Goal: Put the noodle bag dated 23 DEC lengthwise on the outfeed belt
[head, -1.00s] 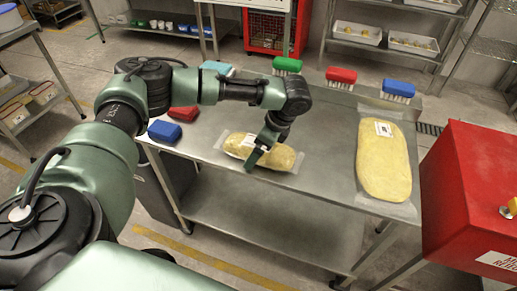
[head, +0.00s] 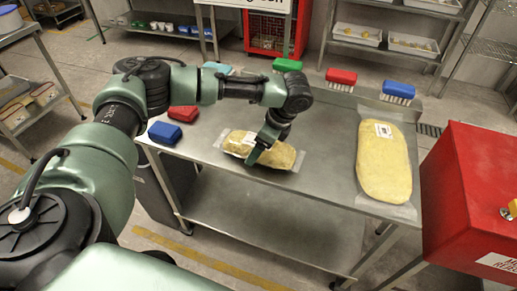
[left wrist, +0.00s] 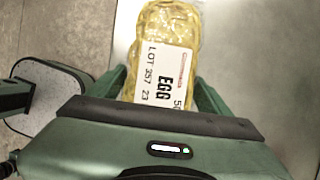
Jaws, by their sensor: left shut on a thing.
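A yellow noodle bag (head: 282,157) in clear wrap with a white label lies on the steel table, near its front edge. My left gripper (head: 256,155) reaches down over its middle and is shut on it. In the left wrist view the bag (left wrist: 172,22) sits between the green fingers (left wrist: 165,95). Its label reads "EGG", "LOT 357" and "23"; the rest is cut off or hidden. A larger yellow bag (head: 384,165) with a small white label lies on the table's right part, label text too small to read. No outfeed belt can be made out. My right gripper is not in view.
Red (head: 183,113) and blue (head: 165,132) brushes lie at the table's left end. Green (head: 287,65), red (head: 340,77) and blue (head: 398,90) brushes line the back edge. A red cabinet (head: 470,190) stands at right. Bare steel (head: 325,140) lies between the bags.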

